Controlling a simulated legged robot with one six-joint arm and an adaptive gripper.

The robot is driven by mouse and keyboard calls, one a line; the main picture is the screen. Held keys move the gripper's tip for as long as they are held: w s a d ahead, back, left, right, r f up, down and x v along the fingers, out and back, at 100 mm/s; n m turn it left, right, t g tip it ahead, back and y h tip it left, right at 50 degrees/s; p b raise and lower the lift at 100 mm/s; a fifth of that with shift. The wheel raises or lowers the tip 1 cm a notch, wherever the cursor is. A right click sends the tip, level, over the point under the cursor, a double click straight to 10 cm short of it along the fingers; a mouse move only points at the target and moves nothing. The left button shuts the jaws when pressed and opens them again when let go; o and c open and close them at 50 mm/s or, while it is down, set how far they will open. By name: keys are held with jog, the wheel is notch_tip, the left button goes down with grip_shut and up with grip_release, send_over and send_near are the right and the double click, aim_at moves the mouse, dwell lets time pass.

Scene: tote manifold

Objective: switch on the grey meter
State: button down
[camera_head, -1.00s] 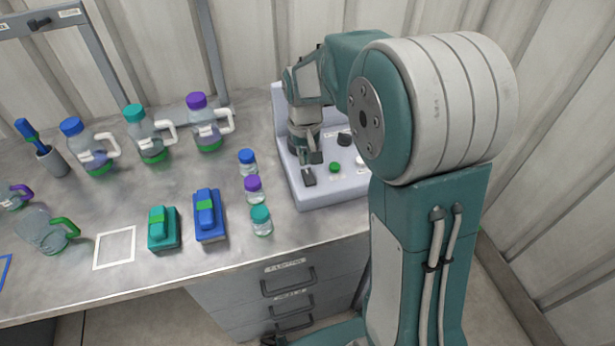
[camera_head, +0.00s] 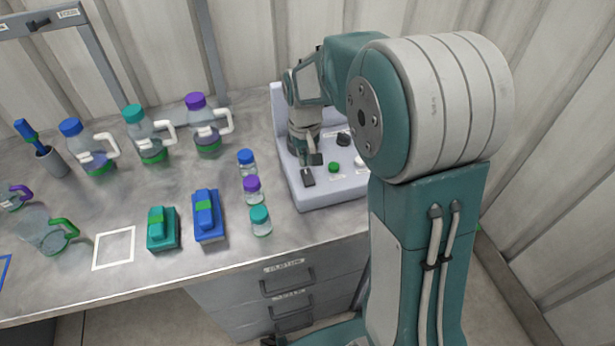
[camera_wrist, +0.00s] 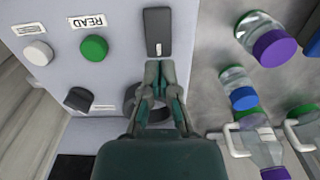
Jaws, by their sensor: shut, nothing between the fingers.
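The grey meter (camera_head: 328,196) is a pale grey console on the right of the bench, with an upright back panel. Its dark switch (camera_wrist: 157,32) lies at the panel's edge and also shows in the head view (camera_head: 308,177). The panel carries a green button (camera_wrist: 94,48) labelled READ, a white button (camera_wrist: 38,53) and a dark knob (camera_wrist: 78,99). My gripper (camera_wrist: 161,66) is shut and empty, its fingertips beside the near end of the switch. I cannot tell whether they touch it. My arm hides part of the meter in the head view.
Small capped bottles (camera_head: 252,189) stand just left of the meter. Blue (camera_head: 208,224) and teal (camera_head: 163,238) devices lie further left, with handled jugs (camera_head: 152,150) behind. Bare bench lies between the jugs and the devices. A corrugated wall (camera_head: 260,40) stands behind.

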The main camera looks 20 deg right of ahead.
aim_at(305, 170)
jog(key=shift+f, duration=1.2)
dwell(0.7)
jog(key=shift+r, duration=3.55)
jog(key=s+r+t, duration=0.2)
jog(key=s+r, duration=0.2)
jog(key=s, duration=0.7)
jog(key=s+r+t, duration=0.3)
jog(key=s+r, duration=0.1)
jog(key=s, duration=0.7)
jog(key=shift+r+t, duration=0.3)
jog(key=shift+r, duration=0.05)
